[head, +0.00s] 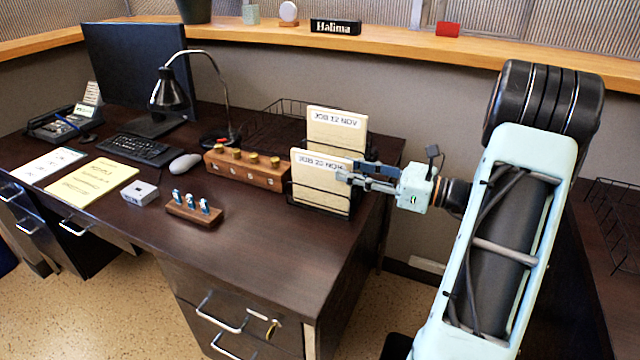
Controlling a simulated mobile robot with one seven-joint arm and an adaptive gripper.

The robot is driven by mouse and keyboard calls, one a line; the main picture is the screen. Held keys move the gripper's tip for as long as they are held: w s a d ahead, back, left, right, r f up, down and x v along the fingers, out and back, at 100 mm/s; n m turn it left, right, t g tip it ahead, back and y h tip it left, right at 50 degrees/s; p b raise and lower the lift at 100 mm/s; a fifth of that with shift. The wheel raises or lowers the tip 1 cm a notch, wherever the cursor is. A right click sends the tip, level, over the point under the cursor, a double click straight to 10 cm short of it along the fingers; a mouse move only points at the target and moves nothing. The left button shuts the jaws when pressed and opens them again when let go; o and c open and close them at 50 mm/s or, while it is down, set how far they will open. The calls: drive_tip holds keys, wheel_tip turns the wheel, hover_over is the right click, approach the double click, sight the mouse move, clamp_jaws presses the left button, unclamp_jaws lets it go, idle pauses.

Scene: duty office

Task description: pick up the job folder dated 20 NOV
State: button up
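The job folder labelled JOB 20 NOV (312,186) is cream-coloured and stands upright in the front slot of a black wire holder on the desk's right side. Its label is partly covered at the right end by my gripper (352,174). A second cream folder, JOB 12 NOV (337,122), stands behind it and higher in the picture. My gripper comes in from the right, its fingers pointing left at the front folder's upper right edge. I cannot tell whether the fingers touch the folder or have it between them.
A wooden block with brass knobs (248,173) stands just left of the folders. The desk front (265,240) is clear.

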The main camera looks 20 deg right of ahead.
sight(321, 162)
drive_tip(key=b+x, duration=0.2)
drive_tip(key=x, duration=0.5)
drive_tip(key=shift+w+a+f, duration=0.1)
drive_tip(key=shift+w+a, duration=0.05)
drive_tip(key=shift+w, duration=0.35)
clamp_jaws()
